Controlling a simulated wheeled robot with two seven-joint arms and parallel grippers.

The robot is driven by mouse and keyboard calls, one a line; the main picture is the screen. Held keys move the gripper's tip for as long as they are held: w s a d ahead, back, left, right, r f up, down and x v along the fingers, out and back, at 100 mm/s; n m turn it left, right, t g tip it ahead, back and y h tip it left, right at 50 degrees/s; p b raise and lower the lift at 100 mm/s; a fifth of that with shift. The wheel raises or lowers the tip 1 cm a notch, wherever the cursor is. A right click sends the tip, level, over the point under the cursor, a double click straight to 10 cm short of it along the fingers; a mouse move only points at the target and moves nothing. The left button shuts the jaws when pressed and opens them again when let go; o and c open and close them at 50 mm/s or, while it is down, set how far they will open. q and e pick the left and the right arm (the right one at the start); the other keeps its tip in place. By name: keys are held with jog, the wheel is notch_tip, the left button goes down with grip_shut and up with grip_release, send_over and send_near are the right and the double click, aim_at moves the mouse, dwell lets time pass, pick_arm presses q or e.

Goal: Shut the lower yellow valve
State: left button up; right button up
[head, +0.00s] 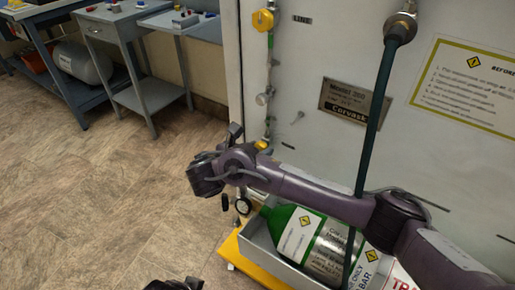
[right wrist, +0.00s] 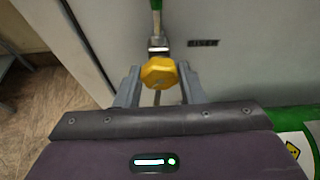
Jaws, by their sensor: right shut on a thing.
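The lower yellow valve (head: 262,145) is on the pipe along the left edge of the pale panel, partly hidden by my right arm in the head view. In the right wrist view its yellow faceted knob (right wrist: 158,73) sits between the two grey fingers of my right gripper (right wrist: 158,84). The right gripper is shut on the knob, one finger on each side. In the head view the arm's dark wrist hides most of the gripper. A dark part at the bottom edge of the head view may be my left gripper; its fingers do not show.
An upper yellow valve (head: 263,20) is higher on the same pipe. A dark hose (head: 378,105) hangs in front of the panel. A green and silver cylinder (head: 320,245) lies in a tray below my right arm. Grey workbenches stand at upper left; the floor between is clear.

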pick_arm(q)
jog(key=d+t+b, duration=0.1)
jog(key=w+d+h+b, duration=0.1)
jog(key=d, duration=0.1)
jog(key=shift+w+f+t+b, duration=0.1)
jog(key=shift+f+t+b, duration=0.1)
jog(key=shift+t+b, duration=0.2)
pick_arm(e)
jog(key=m+t+y, duration=0.1)
jog(key=m, duration=0.1)
jog(key=m+y, duration=0.1)
jog(key=shift+s+d+f+m+t, duration=0.1)
jog(key=shift+s+f+m+t, duration=0.05)
jog(key=shift+m+t, duration=0.25)
jog(key=o, duration=1)
pick_arm(q)
jog(key=shift+m, duration=0.3)
jog(key=shift+a, duration=0.1)
